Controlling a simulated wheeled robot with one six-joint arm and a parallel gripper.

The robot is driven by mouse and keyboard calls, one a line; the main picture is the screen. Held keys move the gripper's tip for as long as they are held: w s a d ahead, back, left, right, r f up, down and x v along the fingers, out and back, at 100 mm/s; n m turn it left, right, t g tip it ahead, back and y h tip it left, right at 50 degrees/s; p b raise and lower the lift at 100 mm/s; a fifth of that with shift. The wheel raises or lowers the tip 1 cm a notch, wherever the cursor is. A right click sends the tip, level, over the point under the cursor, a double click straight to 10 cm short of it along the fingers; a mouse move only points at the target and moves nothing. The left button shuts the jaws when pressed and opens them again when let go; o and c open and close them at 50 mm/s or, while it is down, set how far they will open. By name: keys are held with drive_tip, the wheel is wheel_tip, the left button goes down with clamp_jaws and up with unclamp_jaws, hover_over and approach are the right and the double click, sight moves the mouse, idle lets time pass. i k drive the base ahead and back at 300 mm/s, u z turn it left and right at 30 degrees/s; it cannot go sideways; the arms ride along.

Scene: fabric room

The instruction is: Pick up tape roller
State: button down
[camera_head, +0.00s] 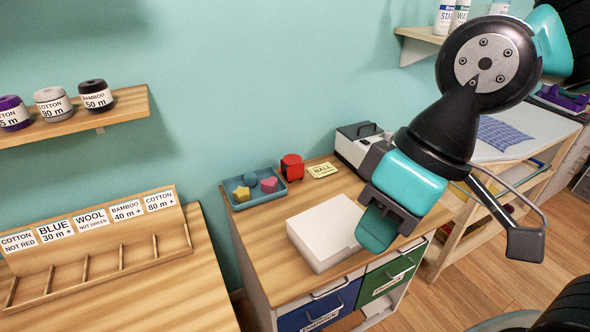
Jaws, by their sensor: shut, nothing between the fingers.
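No object in view can be told for sure as the tape roller. A small red and black object (291,167) stands upright at the back of the wooden cabinet top, beside the tray; I cannot tell whether it is the tape roller. My gripper (377,229) is shut and empty. It points down over the front right of the cabinet top, just right of the white box (322,232), and hides part of the surface. I cannot tell whether it touches the box.
A blue-grey tray (240,204) with small coloured shapes sits at the back left. A "BALL" note (323,170) and a grey-white machine (352,148) stand behind my gripper. A divided wooden rack (95,262) is left; a shelf (128,107) holds yarn. Bare wood shows left of the box.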

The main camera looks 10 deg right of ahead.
sight(291, 164)
drive_tip(key=z, duration=0.25)
drive_tip(key=k, duration=0.25)
drive_tip(key=z, duration=0.95)
drive_tip(key=k, duration=1.1)
drive_tip(key=z, duration=0.7)
drive_tip(key=i, duration=0.95)
drive_tip(key=u, duration=0.6)
drive_tip(key=i, duration=0.85)
drive_tip(key=u, duration=1.4)
drive_tip(key=i, duration=0.6)
drive_tip(key=u, duration=0.7)
